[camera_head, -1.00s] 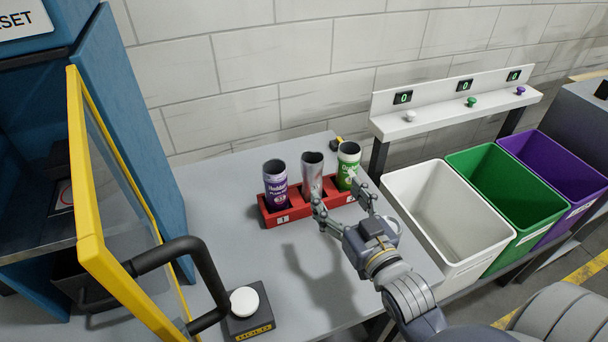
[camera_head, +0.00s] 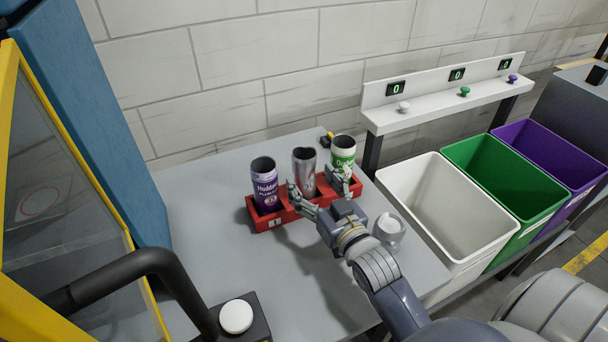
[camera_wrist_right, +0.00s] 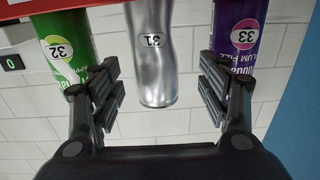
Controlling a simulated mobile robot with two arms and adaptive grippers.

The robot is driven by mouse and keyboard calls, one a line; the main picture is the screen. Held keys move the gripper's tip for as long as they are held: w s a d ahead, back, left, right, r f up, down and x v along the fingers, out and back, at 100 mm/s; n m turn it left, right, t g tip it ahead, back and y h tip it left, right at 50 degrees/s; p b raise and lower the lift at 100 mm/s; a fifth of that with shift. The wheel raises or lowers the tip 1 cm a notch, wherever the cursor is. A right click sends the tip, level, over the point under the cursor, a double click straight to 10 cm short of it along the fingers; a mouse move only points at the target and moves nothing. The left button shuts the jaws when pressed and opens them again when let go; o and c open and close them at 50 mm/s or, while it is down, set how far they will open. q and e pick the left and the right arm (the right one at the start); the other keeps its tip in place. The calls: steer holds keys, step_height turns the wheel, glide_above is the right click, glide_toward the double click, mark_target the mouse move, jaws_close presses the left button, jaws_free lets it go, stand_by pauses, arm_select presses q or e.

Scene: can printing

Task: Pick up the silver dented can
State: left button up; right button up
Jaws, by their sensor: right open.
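The silver dented can (camera_head: 304,162) stands upright in the middle slot of a red rack (camera_head: 262,224), its rim bent out of round. It also shows in the right wrist view (camera_wrist_right: 155,62), upside down, labelled 31. My right gripper (camera_head: 316,186) is open, with one finger on each side of this can. In the wrist view, gaps show between the can and both fingers. My left gripper is not in view.
A purple can (camera_head: 265,186) and a green-and-white can (camera_head: 342,152) stand in the rack on either side, close to the fingers. White (camera_head: 436,165), green (camera_head: 500,150) and purple (camera_head: 540,135) bins stand to the right. A black handle (camera_head: 150,262) and a white button (camera_head: 236,316) are at lower left.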

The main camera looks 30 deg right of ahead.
steer(key=p, duration=0.2)
glide_above(304, 192)
steer(key=shift+f, duration=0.3)
steer(key=shift+b, duration=0.3)
steer(key=c, duration=0.8)
